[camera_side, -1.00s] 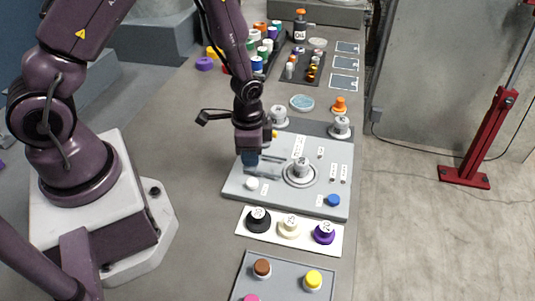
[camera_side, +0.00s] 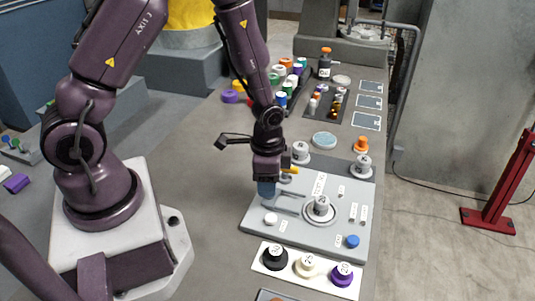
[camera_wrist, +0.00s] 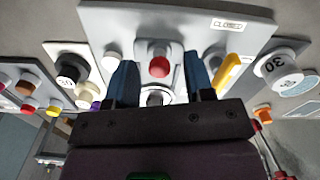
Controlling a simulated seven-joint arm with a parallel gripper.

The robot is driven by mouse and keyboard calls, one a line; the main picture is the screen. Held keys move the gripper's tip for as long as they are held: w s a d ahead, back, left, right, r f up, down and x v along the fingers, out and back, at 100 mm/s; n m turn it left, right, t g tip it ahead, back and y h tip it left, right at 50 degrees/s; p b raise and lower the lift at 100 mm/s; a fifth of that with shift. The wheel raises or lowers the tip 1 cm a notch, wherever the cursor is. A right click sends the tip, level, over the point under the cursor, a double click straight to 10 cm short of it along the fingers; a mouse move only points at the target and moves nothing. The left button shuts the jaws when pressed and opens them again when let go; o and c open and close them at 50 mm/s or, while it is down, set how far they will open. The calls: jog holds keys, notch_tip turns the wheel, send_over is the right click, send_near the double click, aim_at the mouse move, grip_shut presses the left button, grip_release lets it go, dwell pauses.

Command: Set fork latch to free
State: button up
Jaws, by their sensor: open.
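The grey panel (camera_side: 345,236) lies on the bench, and my gripper (camera_side: 266,190) is over its left part. A grey two-pronged fork (camera_side: 288,207), which looks like the fork latch, lies between my gripper and the numbered grey weight (camera_side: 321,205). In the wrist view my gripper (camera_wrist: 162,88) is open, its blue fingers on either side of a red knob (camera_wrist: 159,67). I cannot tell whether they touch it. A yellow lever (camera_wrist: 228,70) is right of the fingers, near a CLOSED label (camera_wrist: 229,24). The latch's setting is not clear.
A white knob (camera_side: 271,219) and a blue knob (camera_side: 352,241) stand on the panel. A white strip (camera_side: 302,281) with several numbered knobs lies in front. Grey weights (camera_side: 300,153) and an orange knob (camera_side: 361,144) stand behind. A blue dish (camera_side: 324,140) is farther back.

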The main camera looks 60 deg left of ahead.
notch_tip(320, 180, up, 11)
jog(key=shift+f, duration=0.15)
dwell(0.4)
jog(key=s+d+r+n+t, duration=0.1)
jog(key=s+r+n+t, duration=0.1)
jog(key=s+r, duration=0.3)
jog(key=s+r+n+t, duration=0.3)
jog(key=s+r, duration=0.3)
jog(key=r, duration=0.7)
jog(key=shift+s+d+r+n+t, duration=0.15)
jog(key=shift+d+n+t, duration=0.2)
jog(key=shift+n, duration=0.15)
